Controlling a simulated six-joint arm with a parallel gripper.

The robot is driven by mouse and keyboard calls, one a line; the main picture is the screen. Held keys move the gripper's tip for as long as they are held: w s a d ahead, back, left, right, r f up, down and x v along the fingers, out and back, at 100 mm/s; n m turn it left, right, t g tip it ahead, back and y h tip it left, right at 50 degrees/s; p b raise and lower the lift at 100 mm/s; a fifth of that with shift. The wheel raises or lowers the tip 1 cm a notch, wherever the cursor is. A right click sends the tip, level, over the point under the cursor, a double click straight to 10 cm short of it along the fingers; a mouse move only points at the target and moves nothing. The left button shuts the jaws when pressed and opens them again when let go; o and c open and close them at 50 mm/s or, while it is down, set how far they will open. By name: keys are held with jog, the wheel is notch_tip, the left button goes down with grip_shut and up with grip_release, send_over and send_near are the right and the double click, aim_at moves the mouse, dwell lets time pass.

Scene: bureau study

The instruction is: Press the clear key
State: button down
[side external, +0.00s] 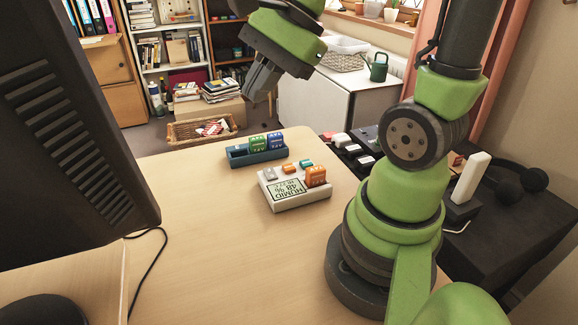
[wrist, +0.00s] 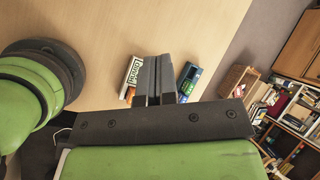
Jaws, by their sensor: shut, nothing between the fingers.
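A pale device (side external: 297,200) with a display reading a humidity of about 48 % lies on the desk in the side view. Along its far edge are a grey key (side external: 269,174), an orange key (side external: 289,168) and a teal key (side external: 306,164). No label on them is readable, so I cannot tell which is the clear key. My gripper (side external: 260,82) is shut and empty, high above the desk beyond the device. In the wrist view the shut fingers (wrist: 156,60) partly cover the device (wrist: 131,76).
An orange lettered block (side external: 315,176) sits at the device's right end. A blue tray (side external: 240,158) holding green and blue blocks stands just behind. A dark monitor (side external: 70,120) looms at left, with a cable on the desk. The desk's left middle is clear.

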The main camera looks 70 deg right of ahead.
jog(key=w+d+f+m+t, duration=0.1)
jog(key=w+d+f+m, duration=0.2)
jog(key=d+f+m, duration=0.5)
jog(key=m+t, duration=0.2)
jog(key=m, duration=1.2)
send_over(290, 165)
notch_tip(290, 165, down, 4)
jog(key=shift+r+h, duration=0.2)
jog(key=shift+h, duration=0.2)
jog(key=shift+f, duration=0.1)
jog(key=shift+f, duration=4.3)
jog(key=shift+f, duration=0.4)
jog(key=shift+f, duration=0.5)
jog(key=shift+r, duration=0.95)
